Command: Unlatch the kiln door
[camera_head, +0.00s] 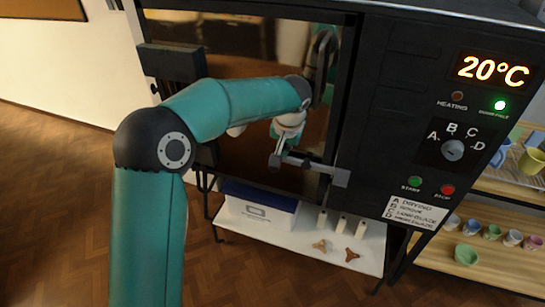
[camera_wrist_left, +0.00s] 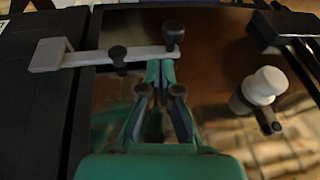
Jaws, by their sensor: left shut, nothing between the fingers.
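The kiln door (camera_head: 245,165) is a dark glossy panel in a black frame, and it is closed. Its latch (camera_head: 312,166) is a grey bar at the door's lower right, reaching into a grey catch (camera_head: 341,177) on the frame. In the left wrist view the latch bar (camera_wrist_left: 140,53) has a dark pivot knob and an upright dark peg at its end. My left gripper (camera_head: 280,150) is shut and empty; its tips (camera_wrist_left: 160,66) lie beside the bar, near the peg. I cannot tell whether they touch. My right gripper is out of view.
The control panel (camera_head: 450,120) reads 20°C, with a dial and buttons. Below the kiln, a white shelf (camera_head: 300,242) holds a blue-and-white box (camera_head: 258,210), white posts and brown stilts. A wooden shelf (camera_head: 480,265) with several cups stands at right. Floor is clear at left.

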